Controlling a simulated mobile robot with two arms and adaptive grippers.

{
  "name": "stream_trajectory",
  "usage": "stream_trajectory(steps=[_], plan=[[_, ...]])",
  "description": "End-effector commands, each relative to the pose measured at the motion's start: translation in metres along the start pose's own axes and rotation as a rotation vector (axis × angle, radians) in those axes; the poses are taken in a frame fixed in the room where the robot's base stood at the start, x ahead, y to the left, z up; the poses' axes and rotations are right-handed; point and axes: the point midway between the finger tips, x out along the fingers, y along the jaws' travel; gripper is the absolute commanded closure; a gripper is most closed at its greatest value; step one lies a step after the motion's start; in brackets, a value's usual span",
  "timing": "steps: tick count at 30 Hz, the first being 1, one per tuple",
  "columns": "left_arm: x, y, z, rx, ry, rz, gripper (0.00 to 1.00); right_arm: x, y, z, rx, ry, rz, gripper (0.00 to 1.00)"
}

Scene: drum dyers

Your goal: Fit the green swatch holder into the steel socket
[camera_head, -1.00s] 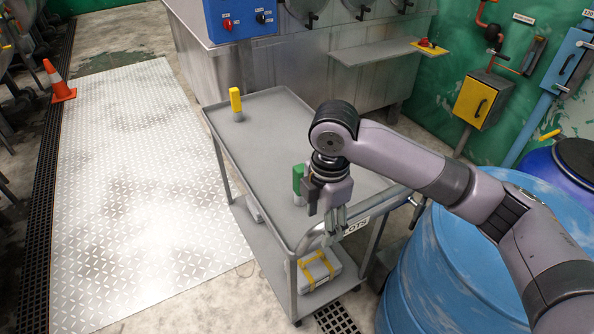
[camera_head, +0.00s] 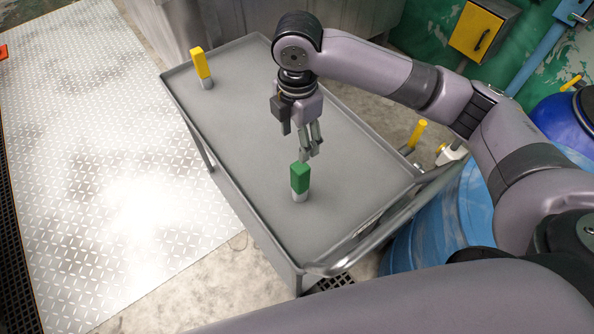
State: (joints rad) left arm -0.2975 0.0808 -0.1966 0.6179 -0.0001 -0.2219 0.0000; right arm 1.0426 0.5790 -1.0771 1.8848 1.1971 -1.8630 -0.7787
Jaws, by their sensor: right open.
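The green swatch holder (camera_head: 299,178) stands upright on the grey cart top, with a short silver-grey piece (camera_head: 299,197) at its foot. I cannot tell whether that piece is the steel socket or part of the holder. My right gripper (camera_head: 311,153) points down, open and empty. In the picture its fingertips are just above the holder's top; the gap in depth is unclear. A yellow block (camera_head: 201,63) with a similar silver-grey foot (camera_head: 207,84) stands at the cart's far left corner. My left gripper is not in view.
The grey cart (camera_head: 240,150) has a raised rim and a push handle (camera_head: 400,225) at its near right. A blue drum (camera_head: 450,225) stands right of it. The cart top between the two blocks is mostly clear. A patterned metal plate (camera_head: 95,190) covers the floor at left.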

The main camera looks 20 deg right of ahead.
Motion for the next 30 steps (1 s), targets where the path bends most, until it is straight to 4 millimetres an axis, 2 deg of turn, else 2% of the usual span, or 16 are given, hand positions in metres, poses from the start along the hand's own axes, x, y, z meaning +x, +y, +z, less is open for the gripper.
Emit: stream_trajectory(steps=[1, 5, 8, 12, 15, 18, 22, 26, 30], plan=[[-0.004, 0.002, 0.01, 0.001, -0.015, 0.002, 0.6, 0.01, -0.002, 0.0, 0.001, 0.0, -0.007, 0.45], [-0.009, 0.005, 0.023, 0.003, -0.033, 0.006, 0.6, 0.039, -0.002, 0.001, 0.002, -0.001, -0.006, 0.45], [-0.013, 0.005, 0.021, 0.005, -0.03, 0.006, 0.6, 0.061, -0.002, 0.001, 0.001, -0.001, -0.006, 0.45], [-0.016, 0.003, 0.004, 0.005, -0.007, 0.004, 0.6, 0.085, -0.001, 0.001, 0.001, -0.001, -0.004, 0.45], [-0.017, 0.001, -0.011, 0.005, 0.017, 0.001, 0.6, 0.096, -0.001, 0.001, 0.0, 0.0, -0.003, 0.45], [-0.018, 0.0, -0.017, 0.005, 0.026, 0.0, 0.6, 0.101, -0.001, 0.001, -0.001, -0.001, 0.0, 0.45], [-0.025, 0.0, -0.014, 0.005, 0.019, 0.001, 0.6, 0.112, -0.004, 0.003, 0.001, -0.001, -0.004, 0.45], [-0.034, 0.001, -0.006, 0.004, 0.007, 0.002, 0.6, 0.132, -0.007, 0.005, 0.001, -0.001, -0.005, 0.45], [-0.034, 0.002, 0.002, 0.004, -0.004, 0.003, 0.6, 0.149, -0.006, 0.005, 0.0, -0.002, -0.002, 0.45]])
